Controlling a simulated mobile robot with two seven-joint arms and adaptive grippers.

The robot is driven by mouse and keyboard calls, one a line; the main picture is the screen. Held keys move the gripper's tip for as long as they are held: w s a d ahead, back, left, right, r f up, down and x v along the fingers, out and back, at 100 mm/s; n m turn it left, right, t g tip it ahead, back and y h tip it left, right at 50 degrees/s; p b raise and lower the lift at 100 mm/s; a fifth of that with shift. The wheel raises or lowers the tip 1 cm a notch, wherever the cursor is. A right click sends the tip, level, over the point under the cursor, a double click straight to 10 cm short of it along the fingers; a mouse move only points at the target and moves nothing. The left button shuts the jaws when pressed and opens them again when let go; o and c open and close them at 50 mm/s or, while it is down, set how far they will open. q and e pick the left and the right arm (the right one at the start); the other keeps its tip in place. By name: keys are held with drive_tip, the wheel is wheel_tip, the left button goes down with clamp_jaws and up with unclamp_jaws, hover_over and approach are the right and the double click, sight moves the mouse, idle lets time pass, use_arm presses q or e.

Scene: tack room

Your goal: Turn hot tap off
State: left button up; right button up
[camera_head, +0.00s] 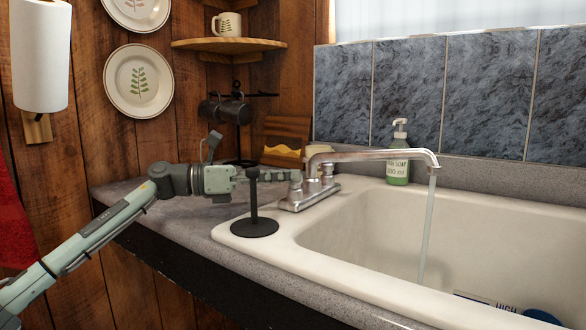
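The chrome tap (382,155) stands at the left rim of the white sink (284,246). A stream of water (428,225) runs from its spout into the basin. The near tap handle (296,188) is at the left end of the tap base, and the far handle (327,173) is behind it. My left gripper (290,176) reaches in from the left, its tips at the near handle. I cannot tell whether they touch it, nor how far apart the fingers are. Which handle is hot is not readable. My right gripper is out of view.
A black stand (255,227) with a thin post stands on the sink's left rim, in front of my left gripper. A green soap bottle (398,170) stands behind the tap. Mugs hang on a rack (236,112) behind my arm. A blue and white item (487,301) lies in the basin.

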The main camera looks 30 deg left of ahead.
use_arm(q)
drive_tip(key=shift+x, duration=0.8)
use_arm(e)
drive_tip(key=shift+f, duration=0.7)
use_arm(q)
clamp_jaws()
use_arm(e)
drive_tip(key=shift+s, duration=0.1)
